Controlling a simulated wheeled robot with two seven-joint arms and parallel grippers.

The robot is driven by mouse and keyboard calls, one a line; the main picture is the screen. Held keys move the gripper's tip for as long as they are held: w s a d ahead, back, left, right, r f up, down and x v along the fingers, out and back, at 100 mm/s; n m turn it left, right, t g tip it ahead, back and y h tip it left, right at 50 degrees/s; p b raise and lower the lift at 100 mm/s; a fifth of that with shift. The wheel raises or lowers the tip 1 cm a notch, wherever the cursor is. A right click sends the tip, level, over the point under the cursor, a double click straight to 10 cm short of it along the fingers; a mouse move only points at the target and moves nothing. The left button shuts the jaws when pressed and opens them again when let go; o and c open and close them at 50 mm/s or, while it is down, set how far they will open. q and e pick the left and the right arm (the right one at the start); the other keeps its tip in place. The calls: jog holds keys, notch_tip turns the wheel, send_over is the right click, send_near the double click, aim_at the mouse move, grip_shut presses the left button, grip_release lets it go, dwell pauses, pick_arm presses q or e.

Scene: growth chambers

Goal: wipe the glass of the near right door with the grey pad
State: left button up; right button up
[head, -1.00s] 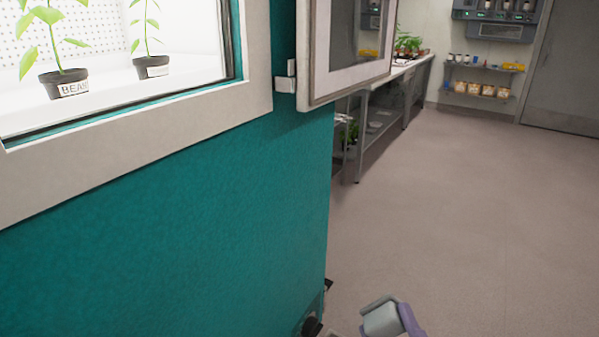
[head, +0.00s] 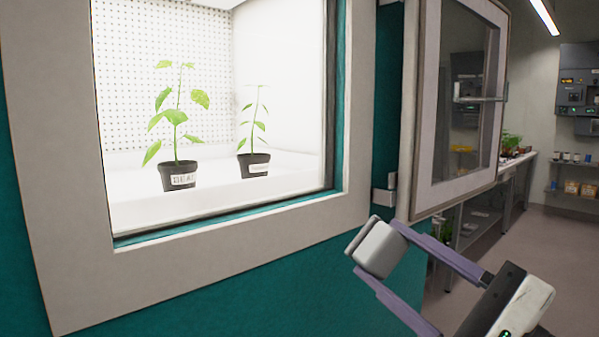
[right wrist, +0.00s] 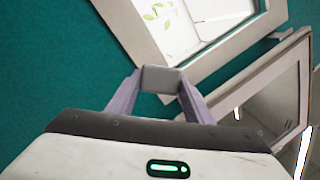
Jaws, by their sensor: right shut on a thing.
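The grey pad (head: 380,250) is a small block with rounded edges. My right gripper (head: 377,246) is shut on it, one purple finger on each side. The pad also shows between the fingertips in the right wrist view (right wrist: 160,79). The door (head: 428,110) with a pale frame stands swung open at the right of the chamber opening. My left gripper is not in view.
The teal chamber (head: 200,315) has a pale frame (head: 60,230) around its lit opening, with two potted plants (head: 180,178) inside. A hinge (head: 384,201) joins the door side. A bench (head: 512,162) and shelves stand beyond; open floor (head: 540,250) lies right.

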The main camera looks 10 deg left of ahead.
jog(key=s+a+r+n+g+y, duration=0.25)
jog(key=s+a+r, duration=0.25)
jog(key=r, duration=0.3)
jog(key=s+a+r+n+g+y, duration=0.2)
jog(key=s+a+r+g, duration=0.25)
jog(key=r, duration=0.35)
pick_arm(q)
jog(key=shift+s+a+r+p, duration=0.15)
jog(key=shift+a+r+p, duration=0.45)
jog(key=shift+p, duration=0.65)
pick_arm(e)
jog(key=shift+t+h, duration=0.25)
jog(key=shift+t, duration=0.05)
jog(key=w+a, duration=0.1)
jog(key=a, duration=0.1)
jog(key=w+a, duration=0.1)
jog(key=a, duration=0.1)
jog(key=w+a, duration=0.2)
jog(key=shift+r, duration=0.15)
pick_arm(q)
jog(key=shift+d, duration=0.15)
pick_arm(e)
jog(key=shift+d, duration=0.1)
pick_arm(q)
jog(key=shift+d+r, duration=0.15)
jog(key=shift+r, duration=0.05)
pick_arm(e)
jog(key=shift+w+a, duration=0.55)
jog(key=shift+a, duration=0.15)
jog(key=shift+d, duration=0.1)
